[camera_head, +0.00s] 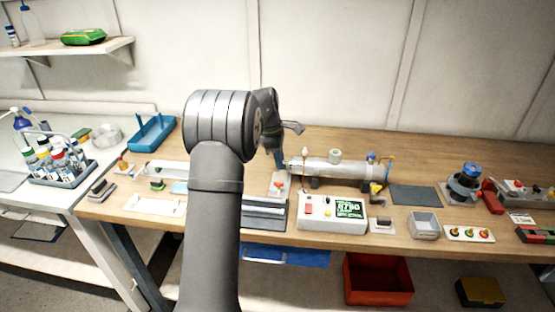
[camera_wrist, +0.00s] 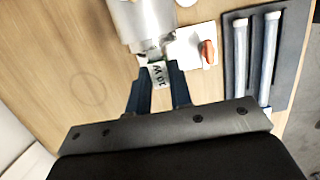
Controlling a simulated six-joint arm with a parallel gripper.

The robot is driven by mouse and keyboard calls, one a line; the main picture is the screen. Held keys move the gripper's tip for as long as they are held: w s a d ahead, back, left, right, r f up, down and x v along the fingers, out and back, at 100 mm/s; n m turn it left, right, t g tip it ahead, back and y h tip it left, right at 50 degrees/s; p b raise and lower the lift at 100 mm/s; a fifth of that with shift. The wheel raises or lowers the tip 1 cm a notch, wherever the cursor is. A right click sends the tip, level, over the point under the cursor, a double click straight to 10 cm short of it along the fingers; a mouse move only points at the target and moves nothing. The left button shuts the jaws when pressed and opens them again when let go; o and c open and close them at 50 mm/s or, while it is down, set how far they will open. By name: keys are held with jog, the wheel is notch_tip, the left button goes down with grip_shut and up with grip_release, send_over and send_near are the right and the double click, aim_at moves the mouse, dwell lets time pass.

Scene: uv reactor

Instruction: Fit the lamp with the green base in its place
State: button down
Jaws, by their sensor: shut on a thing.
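My gripper (camera_wrist: 158,80) has dark blue fingers, shut on a small pale block (camera_wrist: 158,73) with a printed label, apparently the lamp's base. I cannot make out its colour for sure, and the rest of the lamp is hidden. The block is right at the end of the steel reactor cylinder (camera_wrist: 145,22); I cannot tell whether the lamp is inside it. In the head view my gripper (camera_head: 280,160) is at the left end of the horizontal reactor cylinder (camera_head: 335,170), and the held thing is hidden there.
A dark tray (camera_wrist: 238,60) holds two pale tubes (camera_wrist: 268,60). A white plate with an orange-red part (camera_wrist: 207,50) lies beside the cylinder. A white control box (camera_head: 318,212) with a green display stands in front. A blue rack (camera_head: 152,133) stands at the back left.

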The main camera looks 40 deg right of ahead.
jog(key=shift+s+d, duration=0.3)
jog(key=shift+d, duration=0.05)
jog(key=c, duration=1.2)
grip_release()
jog(key=shift+r, duration=0.1)
notch_tip(320, 180, up, 17)
jog(key=w+a, duration=0.2)
jog(key=shift+w+a, duration=0.3)
jog(key=s+d+f, duration=0.1)
jog(key=f, duration=1)
jog(key=s+d+f, duration=0.1)
jog(key=f, duration=0.5)
jog(key=shift+s+d+f, duration=0.15)
jog(key=shift+s+d, duration=0.15)
jog(key=shift+s, duration=0.05)
jog(key=shift+w+a, duration=0.1)
